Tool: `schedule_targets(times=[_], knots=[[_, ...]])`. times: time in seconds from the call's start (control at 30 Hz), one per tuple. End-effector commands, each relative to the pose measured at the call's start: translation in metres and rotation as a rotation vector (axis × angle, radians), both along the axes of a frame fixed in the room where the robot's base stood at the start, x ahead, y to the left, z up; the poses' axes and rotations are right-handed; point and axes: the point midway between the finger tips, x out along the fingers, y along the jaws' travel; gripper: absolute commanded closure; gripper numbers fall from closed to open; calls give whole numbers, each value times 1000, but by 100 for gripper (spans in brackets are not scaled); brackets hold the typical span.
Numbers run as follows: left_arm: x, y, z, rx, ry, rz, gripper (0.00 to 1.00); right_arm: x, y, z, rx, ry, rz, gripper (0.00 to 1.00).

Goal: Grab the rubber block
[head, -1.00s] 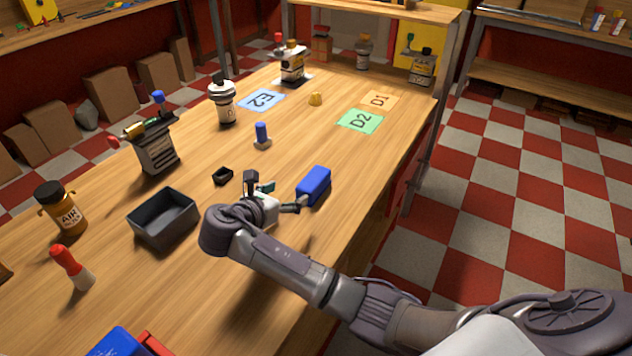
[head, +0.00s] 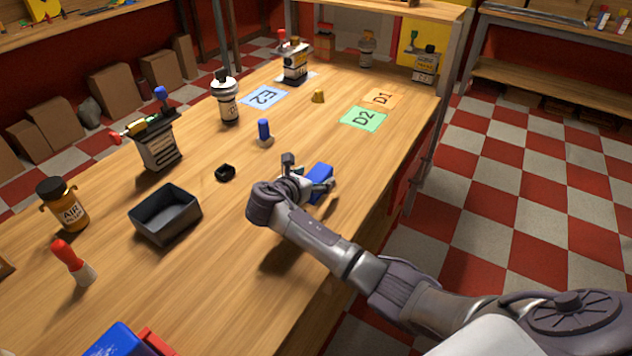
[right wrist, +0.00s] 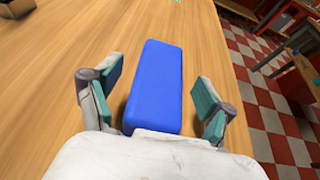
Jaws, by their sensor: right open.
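The rubber block is most likely the blue block (head: 320,178), lying on the wooden table near its right edge in the head view. My right gripper (head: 314,187) is at the block and partly covers it. In the right wrist view the blue block (right wrist: 156,85) lies between the two teal-padded fingers of my right gripper (right wrist: 160,95). The fingers are open, with a gap showing on each side of the block. The block's near end is hidden behind the gripper body. My left gripper does not show.
A dark grey tray (head: 165,214) stands left of my right arm. A small black part (head: 225,172) and a blue-topped peg (head: 264,132) stand farther back. Label mats D2 (head: 362,118), D1 (head: 381,97) and E2 (head: 264,96) lie at the back. The table between is mostly clear.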

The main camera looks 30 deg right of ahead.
Motion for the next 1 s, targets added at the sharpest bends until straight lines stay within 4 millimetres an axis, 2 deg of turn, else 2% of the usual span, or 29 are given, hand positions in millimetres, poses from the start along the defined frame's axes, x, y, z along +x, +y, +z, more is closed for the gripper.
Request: schedule_targets(times=[0.07,0.5,0.77,0.87,1.0], knots=[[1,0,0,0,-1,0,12,0,0,0,0,0,0,19],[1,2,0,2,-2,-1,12,0,1,1,0,-2,1,88],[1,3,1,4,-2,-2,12,0,1,2,0,-2,1,88],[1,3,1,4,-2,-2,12,0,1,8,0,-4,0,88],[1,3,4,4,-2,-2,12,1,1,24,1,-6,1,88]])
